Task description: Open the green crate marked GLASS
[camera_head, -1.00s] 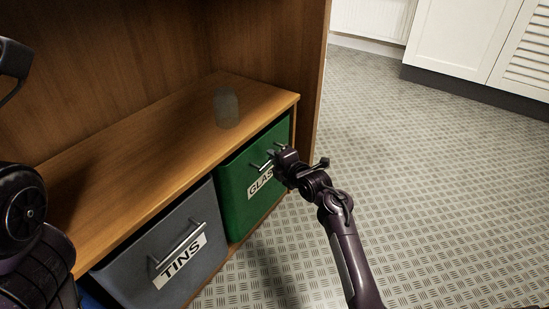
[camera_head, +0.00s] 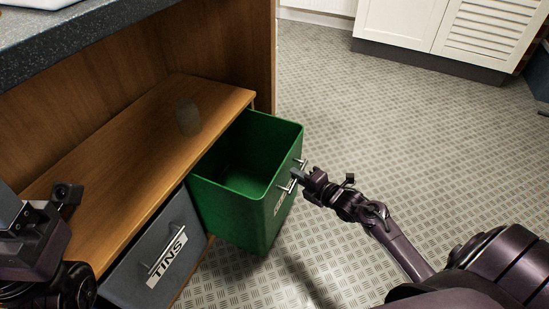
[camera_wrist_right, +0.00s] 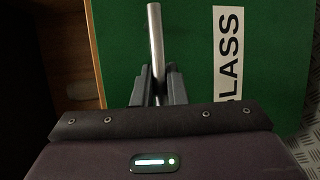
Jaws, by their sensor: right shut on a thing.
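The green crate (camera_head: 238,203) is pulled well out from under the wooden shelf, and its empty-looking inside shows from above. Its front carries a metal bar handle (camera_head: 287,187) and a GLASS label, which reads partly in the right wrist view (camera_wrist_right: 228,55). My right gripper (camera_head: 299,177) is shut on the handle; in the right wrist view its fingers (camera_wrist_right: 158,88) are on both sides of the bar (camera_wrist_right: 155,40). My left gripper (camera_head: 42,207) is at the left edge, over the shelf, away from the crate; its jaws are unclear.
The grey TINS crate (camera_head: 158,252) is closed, left of the green crate. A dark countertop (camera_head: 90,32) is above. The metal-patterned floor (camera_head: 400,130) to the right is clear, up to white cabinets (camera_head: 420,25).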

